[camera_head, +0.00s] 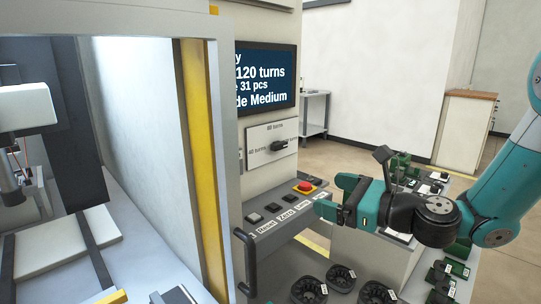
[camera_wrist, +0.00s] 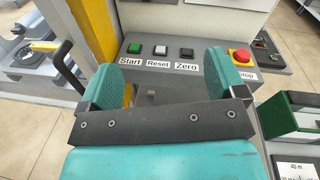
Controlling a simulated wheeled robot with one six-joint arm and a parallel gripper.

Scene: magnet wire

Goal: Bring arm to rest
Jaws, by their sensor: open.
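My teal gripper (camera_head: 336,194) is at the right end of the control panel in the head view, with its arm reaching in from the right. In the wrist view my gripper (camera_wrist: 167,78) is open, its two teal fingers wide apart with nothing between them. Whether the fingers touch the panel cannot be told.
A winding machine with a yellow-edged door frame (camera_head: 197,120) stands at the left. A screen (camera_head: 267,77) and a turn-selector knob (camera_head: 279,145) are above the panel. Black round parts (camera_head: 309,290) lie below my gripper, and green-and-black parts (camera_head: 448,275) to the right.

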